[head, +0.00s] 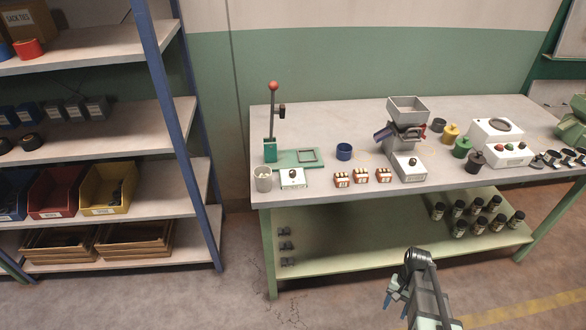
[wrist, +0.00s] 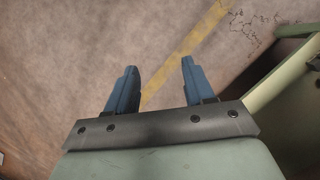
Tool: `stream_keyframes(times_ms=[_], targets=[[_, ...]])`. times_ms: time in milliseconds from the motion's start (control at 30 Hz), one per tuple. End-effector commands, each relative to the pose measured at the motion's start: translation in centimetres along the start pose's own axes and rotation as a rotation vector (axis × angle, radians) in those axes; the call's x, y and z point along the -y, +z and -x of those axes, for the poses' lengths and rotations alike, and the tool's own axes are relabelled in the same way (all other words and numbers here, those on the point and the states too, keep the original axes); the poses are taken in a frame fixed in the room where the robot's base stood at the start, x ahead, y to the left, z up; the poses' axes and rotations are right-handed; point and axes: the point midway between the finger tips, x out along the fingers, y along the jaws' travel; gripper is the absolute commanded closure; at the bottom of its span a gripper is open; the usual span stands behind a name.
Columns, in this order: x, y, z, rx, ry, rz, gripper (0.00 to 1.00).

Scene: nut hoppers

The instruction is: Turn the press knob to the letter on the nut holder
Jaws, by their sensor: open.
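The press (head: 272,125) stands at the left end of the workbench, with a green base, an upright column and a red ball on top. A small white box with a dark knob (head: 292,178) sits at the front of the press. The letters around the knob are too small to read. A grey hopper machine (head: 407,107) in the middle has another knobbed white box in front. I cannot tell which thing is the nut holder. My gripper (head: 396,306) is in front of the bench, low and far from the press. In the wrist view my gripper (wrist: 160,85) is open and empty above the floor.
The workbench (head: 350,115) also holds a light cup (head: 263,179), a blue ring (head: 344,151), several small labelled boxes (head: 361,176) and a white button unit (head: 497,143). Dark jars (head: 475,213) stand on its lower shelf. Shelving (head: 110,140) is at the left. The floor in front is clear.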

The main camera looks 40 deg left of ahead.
Motion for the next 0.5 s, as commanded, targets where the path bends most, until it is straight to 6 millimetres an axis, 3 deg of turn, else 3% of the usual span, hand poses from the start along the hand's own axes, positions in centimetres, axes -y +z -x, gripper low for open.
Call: stream_keyframes(times_ms=[33,200,500], targets=[[1.7,-1.0,1.7,-0.017,-0.002,0.008,0.47],[6.6,-2.5,7.0,-0.058,-0.008,0.026,0.47],[15.8,-2.8,16.9,-0.125,-0.027,0.062,0.47]])
